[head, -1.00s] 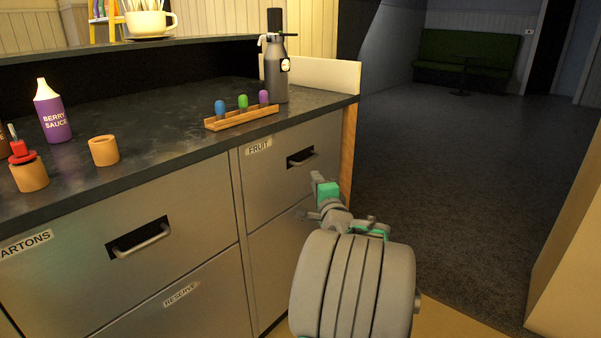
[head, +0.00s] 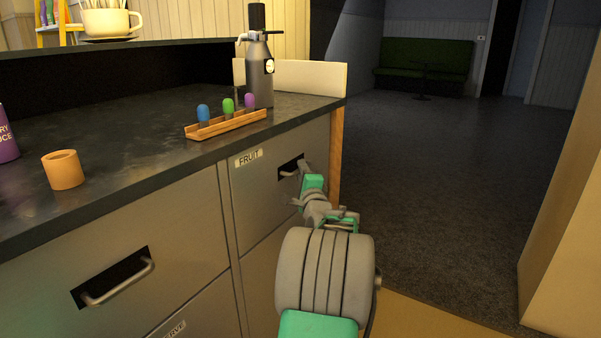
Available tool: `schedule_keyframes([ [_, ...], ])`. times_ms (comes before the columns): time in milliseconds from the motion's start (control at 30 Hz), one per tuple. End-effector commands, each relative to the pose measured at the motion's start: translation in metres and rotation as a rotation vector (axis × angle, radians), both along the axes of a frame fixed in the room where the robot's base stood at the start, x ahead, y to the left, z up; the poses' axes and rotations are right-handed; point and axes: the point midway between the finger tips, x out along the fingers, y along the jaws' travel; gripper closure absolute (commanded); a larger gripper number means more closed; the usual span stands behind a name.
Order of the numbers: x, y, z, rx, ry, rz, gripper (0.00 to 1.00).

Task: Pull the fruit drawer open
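The fruit drawer (head: 262,205) is the upper right metal front under the counter, with a FRUIT label at its upper left. Its front looks flush with the cabinet, so it is shut. Its bar handle (head: 287,173) sits in a dark recess at the upper right and is partly hidden by my gripper. My gripper (head: 299,184) is at the right end of the handle, with its two fingers spread apart, one above the other. I cannot tell whether a finger touches the handle.
The cartons drawer handle (head: 118,282) is at lower left. On the counter are a wooden rack (head: 226,124) with coloured pegs, a metal siphon bottle (head: 259,75), a wooden cup (head: 63,170) and a berry sauce bottle (head: 6,138). Open floor (head: 440,190) lies to the right.

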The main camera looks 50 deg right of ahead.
Motion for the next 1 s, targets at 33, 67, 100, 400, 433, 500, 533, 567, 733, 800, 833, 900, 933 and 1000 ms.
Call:
schedule_keyframes([
  [33,0.0048,-0.0042,-0.0003,-0.002,0.0,0.0,0.79],
  [67,0.0068,-0.0064,0.0001,-0.002,0.001,-0.001,0.79],
  [100,0.0086,-0.0082,0.0006,-0.001,0.001,-0.001,0.79],
  [400,0.0084,-0.011,0.0024,0.0,0.001,-0.005,0.82],
  [433,0.0084,-0.011,0.0024,0.0,0.001,-0.005,0.85],
  [500,0.0082,-0.0111,0.0023,0.0,0.001,-0.005,0.9],
  [533,0.008,-0.0111,0.0023,0.0,0.001,-0.005,0.93],
  [567,0.008,-0.0112,0.0023,0.0,0.001,-0.005,0.95],
  [733,0.0077,-0.0114,0.0021,0.0,0.001,-0.006,1.0],
  [800,0.0076,-0.0114,0.0021,0.0,0.001,-0.006,1.0],
  [833,0.0075,-0.0115,0.002,0.0,0.001,-0.006,1.0],
  [900,0.0075,-0.0115,0.002,0.0,0.001,-0.006,1.0],
  [933,0.0075,-0.0116,0.002,0.0,0.001,-0.006,1.0],
  [1000,0.0074,-0.0115,0.0019,0.0,0.001,-0.006,1.0],
])
